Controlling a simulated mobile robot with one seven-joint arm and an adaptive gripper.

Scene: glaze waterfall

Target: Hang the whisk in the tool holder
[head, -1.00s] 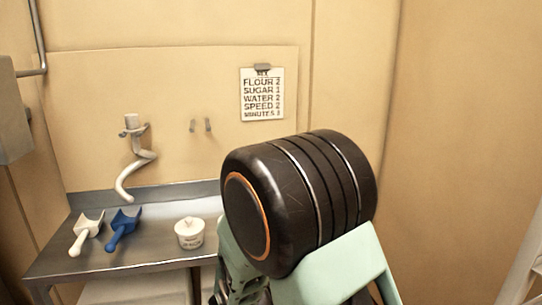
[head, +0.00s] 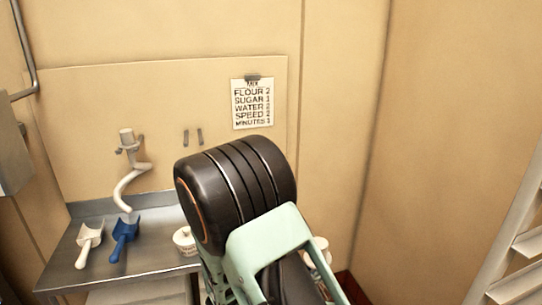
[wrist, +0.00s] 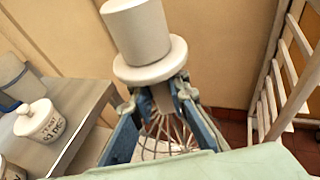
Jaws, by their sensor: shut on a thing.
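In the wrist view, the whisk (wrist: 137,32) has a pale cylindrical top with a wide flange and a wire cage below. My gripper (wrist: 165,97) is shut on it just under the flange, and the wires hang between and below the blue fingers. The whisk looks somewhat tilted in that view. In the head view, my arm hides the gripper and most or all of the whisk. The tool holder (head: 192,137) shows as a pair of empty prongs on the wall, left of and above my arm. A similar mount to its left carries a spiral dough hook (head: 128,180).
A steel table (head: 70,262) stands below the prongs with a white scoop (head: 89,240), a blue scoop (head: 123,238) and a lidded pot (wrist: 40,120). A recipe sheet (head: 252,104) hangs right of the prongs. A pale rack (wrist: 285,70) stands at the right.

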